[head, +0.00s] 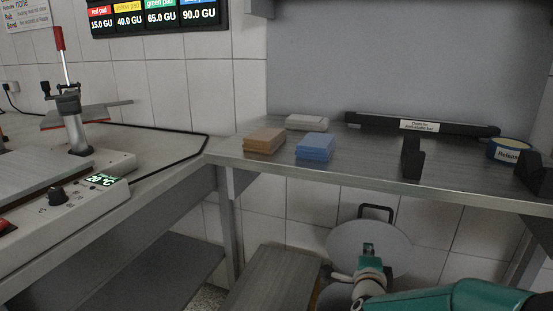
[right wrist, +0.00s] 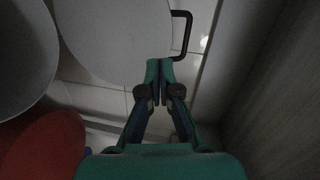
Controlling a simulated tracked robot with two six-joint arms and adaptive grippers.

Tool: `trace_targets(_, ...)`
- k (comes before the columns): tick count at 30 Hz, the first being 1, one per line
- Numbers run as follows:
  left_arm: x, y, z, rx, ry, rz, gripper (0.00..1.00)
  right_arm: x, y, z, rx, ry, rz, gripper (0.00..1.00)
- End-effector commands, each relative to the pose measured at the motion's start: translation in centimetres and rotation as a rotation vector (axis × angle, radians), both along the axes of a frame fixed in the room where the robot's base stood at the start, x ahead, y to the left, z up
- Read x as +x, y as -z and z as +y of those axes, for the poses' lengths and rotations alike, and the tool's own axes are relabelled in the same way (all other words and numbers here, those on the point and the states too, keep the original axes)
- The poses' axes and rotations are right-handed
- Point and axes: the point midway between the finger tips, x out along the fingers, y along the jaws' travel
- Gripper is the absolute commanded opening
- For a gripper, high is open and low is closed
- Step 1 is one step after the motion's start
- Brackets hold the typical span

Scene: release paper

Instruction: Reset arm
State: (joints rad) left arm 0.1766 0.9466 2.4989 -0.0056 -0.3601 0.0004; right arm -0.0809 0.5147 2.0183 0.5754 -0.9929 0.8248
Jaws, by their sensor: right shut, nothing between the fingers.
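My right gripper (head: 368,250) is in the lower right of the head view, below the front edge of the metal shelf table (head: 380,182). Its teal fingers are shut and empty. In the right wrist view the fingertips (right wrist: 160,68) meet, in front of a grey round disc (right wrist: 115,40) with a dark handle (right wrist: 184,35). The disc (head: 350,245) also shows in the head view, behind the gripper. I cannot tell whether they touch. My left gripper is not in view.
A brown stack (head: 265,140), a blue stack (head: 315,147) and a pale block (head: 306,122) lie on the shelf. A black bar (head: 425,125), a black stand (head: 412,158) and a release tape roll (head: 509,151) are farther right. A press machine (head: 75,185) stands left.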

Motion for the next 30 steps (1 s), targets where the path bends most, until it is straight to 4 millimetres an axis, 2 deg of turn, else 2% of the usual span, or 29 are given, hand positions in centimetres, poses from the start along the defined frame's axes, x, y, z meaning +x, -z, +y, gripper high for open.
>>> trace_targets(1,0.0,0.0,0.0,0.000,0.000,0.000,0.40,-0.3,2.5,0.7,-0.036,-0.043,0.068,0.00)
trace_targets(5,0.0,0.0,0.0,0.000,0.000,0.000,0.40,-2.3,10.2,3.0,-0.159,-0.209,0.284,0.00)
trace_targets(6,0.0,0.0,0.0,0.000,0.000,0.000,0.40,-3.4,12.9,3.8,-0.200,-0.274,0.360,0.00)
trace_targets(8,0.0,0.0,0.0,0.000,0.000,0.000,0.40,-5.5,16.9,5.1,-0.259,-0.383,0.472,0.00)
trace_targets(9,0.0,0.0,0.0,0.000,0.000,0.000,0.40,-7.1,19.4,5.9,-0.295,-0.458,0.543,0.00)
trace_targets(11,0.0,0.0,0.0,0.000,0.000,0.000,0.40,-9.8,23.0,7.2,-0.344,-0.577,0.644,0.00)
trace_targets(12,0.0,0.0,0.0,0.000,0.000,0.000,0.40,-11.9,25.1,8.0,-0.372,-0.659,0.706,0.00)
trace_targets(15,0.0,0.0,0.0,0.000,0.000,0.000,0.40,-17.1,29.4,9.8,-0.427,-0.860,0.837,0.00)
trace_targets(19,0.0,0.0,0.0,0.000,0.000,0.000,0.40,-23.1,32.9,11.5,-0.467,-1.086,0.948,0.00)
trace_targets(25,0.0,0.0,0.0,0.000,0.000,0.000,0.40,-31.5,35.6,13.5,-0.488,-1.393,1.048,0.00)
trace_targets(27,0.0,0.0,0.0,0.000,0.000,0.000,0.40,-34.2,36.0,14.1,-0.488,-1.498,1.068,0.00)
trace_targets(28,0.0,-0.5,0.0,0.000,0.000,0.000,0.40,-35.0,35.6,14.3,-0.489,-1.530,1.071,0.00)
trace_targets(30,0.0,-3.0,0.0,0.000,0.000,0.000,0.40,-34.3,33.0,14.2,-0.496,-1.511,1.064,0.00)
